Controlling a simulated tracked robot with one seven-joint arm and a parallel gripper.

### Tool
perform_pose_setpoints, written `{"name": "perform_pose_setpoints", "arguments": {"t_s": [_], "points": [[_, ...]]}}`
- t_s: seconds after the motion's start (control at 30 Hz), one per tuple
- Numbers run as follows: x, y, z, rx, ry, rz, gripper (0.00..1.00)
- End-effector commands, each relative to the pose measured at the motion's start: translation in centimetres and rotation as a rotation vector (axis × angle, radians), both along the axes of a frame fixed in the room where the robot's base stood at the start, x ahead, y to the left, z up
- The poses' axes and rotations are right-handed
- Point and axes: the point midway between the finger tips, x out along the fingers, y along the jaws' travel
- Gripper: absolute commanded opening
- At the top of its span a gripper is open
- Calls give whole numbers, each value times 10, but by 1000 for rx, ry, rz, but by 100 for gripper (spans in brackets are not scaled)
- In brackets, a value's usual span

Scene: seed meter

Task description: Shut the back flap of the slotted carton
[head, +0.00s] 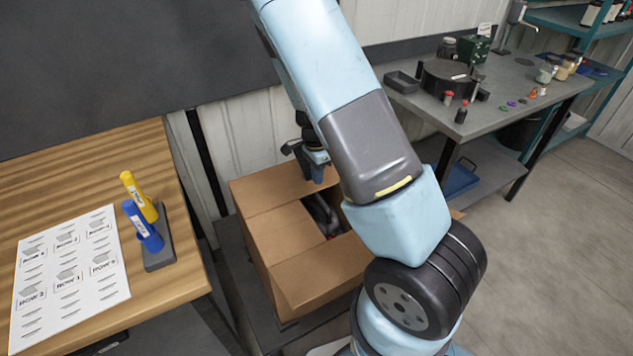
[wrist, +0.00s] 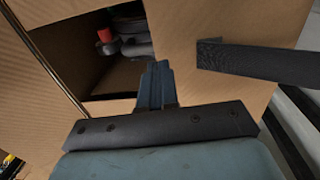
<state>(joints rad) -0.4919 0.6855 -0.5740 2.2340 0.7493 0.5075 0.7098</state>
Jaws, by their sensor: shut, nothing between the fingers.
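The brown slotted carton (head: 268,262) stands in the middle of the head view, beside the wooden bench. Its back flap (head: 268,187) looks level or nearly level over the far part of the top. A left flap (head: 282,236) lies inward, and an opening between the flaps shows dark contents (head: 325,212). My gripper (head: 318,178) is shut and empty, fingers pointing down at the back flap; whether it touches is unclear. In the wrist view the shut fingers (wrist: 157,75) lie over cardboard next to the opening, where dark parts (wrist: 130,35) show. My arm hides the carton's right side.
The wooden bench (head: 95,165) at left holds a printed sheet (head: 68,265) and a blue and a yellow marker in a dark stand (head: 160,250). A grey table (head: 500,95) with small parts stands at the back right. Open floor (head: 560,240) lies to the right.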

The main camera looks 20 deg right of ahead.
Motion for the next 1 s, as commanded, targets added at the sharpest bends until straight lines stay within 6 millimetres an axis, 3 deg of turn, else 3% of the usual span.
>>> {"name": "perform_pose_setpoints", "arguments": {"t_s": [0.3, 0.5, 1.0], "points": [[2, -1, 62, 2, -9, -3, 0], [2, -2, 92, 2, -8, -5, 0], [-2, -1, 118, 24, -12, 20, 0]]}}
